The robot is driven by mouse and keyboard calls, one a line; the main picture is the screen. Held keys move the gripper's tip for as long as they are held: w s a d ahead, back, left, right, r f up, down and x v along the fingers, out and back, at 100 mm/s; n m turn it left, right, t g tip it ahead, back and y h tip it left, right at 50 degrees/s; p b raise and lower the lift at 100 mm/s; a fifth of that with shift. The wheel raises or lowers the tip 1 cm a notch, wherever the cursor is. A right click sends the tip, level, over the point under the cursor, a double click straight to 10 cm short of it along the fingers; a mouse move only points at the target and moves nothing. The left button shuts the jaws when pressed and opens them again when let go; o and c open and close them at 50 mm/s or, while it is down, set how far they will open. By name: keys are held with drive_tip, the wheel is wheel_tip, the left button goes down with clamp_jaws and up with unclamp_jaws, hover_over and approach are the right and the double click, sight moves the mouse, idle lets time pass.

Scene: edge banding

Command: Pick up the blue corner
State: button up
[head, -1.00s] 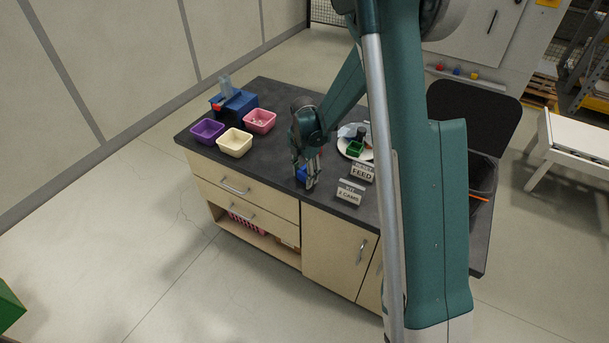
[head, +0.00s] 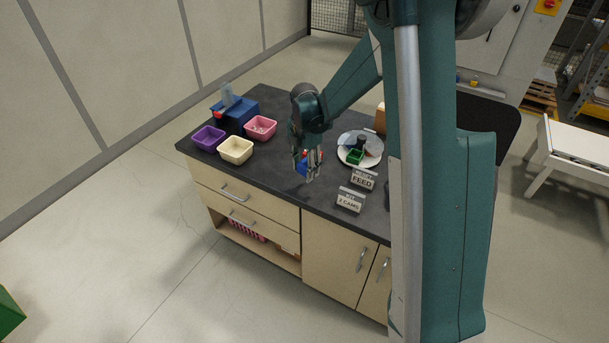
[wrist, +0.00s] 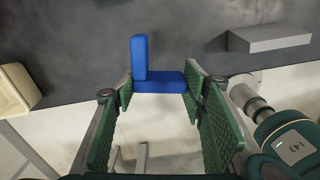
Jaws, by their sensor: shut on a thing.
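The blue corner (wrist: 140,60) is an L-shaped block in the wrist view, with one arm pointing away from me and the other lying across between my finger pads. My gripper (wrist: 158,88) is shut on that crosswise arm, a green ribbed pad at each end of it. In the head view my gripper (head: 306,177) hangs over the front part of the dark worktop. The blue corner (head: 302,169) shows there only as a small blue patch, partly hidden by the fingers. I cannot tell exactly how high it is above the worktop.
On the dark worktop (head: 265,175) stand purple (head: 208,138), cream (head: 235,151) and pink (head: 260,128) bins at the left. A white plate (head: 371,143) with a green container (head: 355,157) is at the right. Two signs (head: 363,179) (head: 350,200) stand near the front edge.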

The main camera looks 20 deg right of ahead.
drive_tip(key=shift+r, duration=1.1)
drive_tip(key=shift+w+d+r, duration=0.1)
drive_tip(key=shift+w+d, duration=0.05)
drive_tip(key=shift+w, duration=0.1)
drive_tip(key=w+d+r+m+p, duration=0.2)
drive_tip(key=w+d+r+p, duration=0.15)
drive_tip(key=w+d, duration=0.65)
drive_tip(key=w+d+r+m+p, duration=0.15)
drive_tip(key=w+d+r, duration=0.25)
drive_tip(key=w+d, duration=0.5)
drive_tip(key=w+d+r+m+p, duration=0.1)
drive_tip(key=w+d+r, duration=0.1)
drive_tip(key=d, duration=0.7)
drive_tip(key=w+d+r+m+p, duration=0.1)
drive_tip(key=w+d+p, duration=0.1)
drive_tip(key=d, duration=0.7)
drive_tip(key=w+d+r+m+p, duration=0.1)
drive_tip(key=w+d, duration=0.3)
drive_tip(key=d, duration=0.5)
drive_tip(key=shift+w+r+p, duration=0.35)
drive_tip(key=shift+r+p, duration=0.05)
drive_tip(key=shift+r, duration=0.4)
